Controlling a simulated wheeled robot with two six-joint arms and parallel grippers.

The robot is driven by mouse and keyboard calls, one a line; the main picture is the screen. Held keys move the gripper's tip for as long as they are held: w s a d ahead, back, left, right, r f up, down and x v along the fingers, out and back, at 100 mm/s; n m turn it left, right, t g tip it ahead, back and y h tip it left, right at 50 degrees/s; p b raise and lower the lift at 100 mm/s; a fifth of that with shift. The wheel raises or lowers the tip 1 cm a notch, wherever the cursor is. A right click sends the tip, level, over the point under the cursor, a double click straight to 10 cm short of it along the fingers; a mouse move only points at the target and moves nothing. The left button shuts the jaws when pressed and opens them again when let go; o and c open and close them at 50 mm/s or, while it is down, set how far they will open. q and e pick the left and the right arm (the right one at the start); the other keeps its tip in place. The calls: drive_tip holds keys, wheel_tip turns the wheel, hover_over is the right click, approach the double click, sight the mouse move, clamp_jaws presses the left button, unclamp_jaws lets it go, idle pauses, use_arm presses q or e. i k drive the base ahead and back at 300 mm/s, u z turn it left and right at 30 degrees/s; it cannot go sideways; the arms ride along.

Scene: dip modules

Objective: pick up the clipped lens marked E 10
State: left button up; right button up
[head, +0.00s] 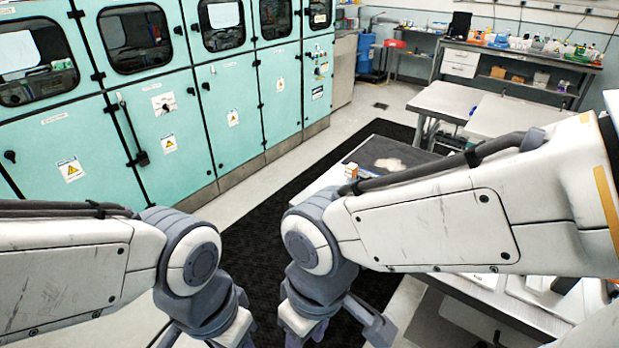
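I cannot make out a clipped lens marked E 10 in the head view. My two arms reach in from the left and right and fill much of the lower half. My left arm bends down at its grey joint and leaves the bottom edge, so its fingers are out of frame. My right arm bends down beside it. Grey parts show at its lower end (345,322), but I cannot tell whether its fingers are open or shut. My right arm hides much of the worktable behind it.
A small orange-and-white box (351,170) stands on a table partly behind my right arm, near a pale item (390,164). White trays (540,290) lie at lower right. Teal cabinets (222,100) line the left. Grey tables (510,120) stand at right. Dark matting (262,235) covers open floor.

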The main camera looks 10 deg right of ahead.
sight(351, 170)
drive_tip(key=u, duration=0.25)
drive_tip(key=i, duration=0.75)
drive_tip(key=z, duration=0.55)
drive_tip(key=i, duration=0.8)
drive_tip(key=z, duration=0.7)
